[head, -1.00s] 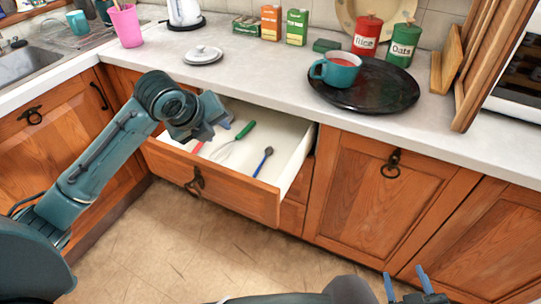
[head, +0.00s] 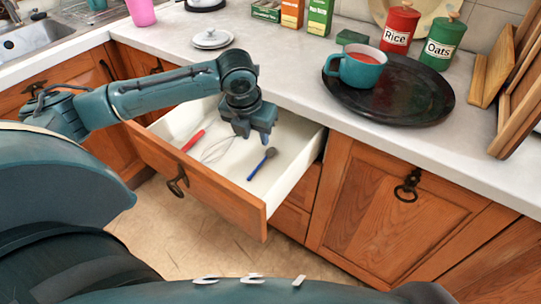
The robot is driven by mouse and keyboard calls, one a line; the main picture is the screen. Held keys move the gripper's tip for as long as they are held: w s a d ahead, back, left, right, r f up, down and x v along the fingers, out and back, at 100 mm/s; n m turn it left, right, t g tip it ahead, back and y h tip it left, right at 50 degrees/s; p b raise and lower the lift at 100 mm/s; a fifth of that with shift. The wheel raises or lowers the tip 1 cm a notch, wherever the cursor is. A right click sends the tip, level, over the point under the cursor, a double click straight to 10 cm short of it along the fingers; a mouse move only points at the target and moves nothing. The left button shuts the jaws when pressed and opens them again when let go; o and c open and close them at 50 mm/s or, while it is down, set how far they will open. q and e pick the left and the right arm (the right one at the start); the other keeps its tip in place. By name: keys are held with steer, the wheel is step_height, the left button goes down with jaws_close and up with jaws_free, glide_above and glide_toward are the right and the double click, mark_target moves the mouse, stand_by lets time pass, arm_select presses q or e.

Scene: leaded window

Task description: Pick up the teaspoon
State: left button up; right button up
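A small spoon (head: 259,167) with a blue handle and a dark bowl, the teaspoon, lies on the white floor of the open drawer (head: 217,182). Its handle points toward the drawer front and its bowl toward the back right. My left gripper (head: 254,136) points down over the drawer, just behind and above the spoon's bowl in the picture. Its fingers look apart with nothing between them, and it does not appear to touch the spoon. My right gripper is out of view.
A red-handled utensil (head: 193,140) and a wire whisk (head: 215,150) lie left of the spoon; the whisk's handle is hidden behind my gripper. The counter above carries a black tray (head: 420,100) with a teal mug (head: 358,70). The drawer walls surround the utensils.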

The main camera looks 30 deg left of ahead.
arm_select(q)
glide_toward(261, 162)
steer(key=shift+w+d+f+b, duration=0.1)
steer(key=shift+d+f+b, duration=0.1)
steer(key=shift+f, duration=0.2)
steer(key=shift+d+f+b, duration=0.1)
steer(key=shift+f+b, duration=0.1)
steer(key=shift+f, duration=0.2)
steer(key=shift+a+b+x, duration=0.15)
steer(key=shift+b+x, duration=0.1)
steer(key=shift+x, duration=1.25)
steer(key=shift+a+b+x, duration=0.1)
steer(key=shift+b+x, duration=0.1)
steer(key=shift+x, duration=1.3)
steer(key=shift+f, duration=0.1)
jaws_close()
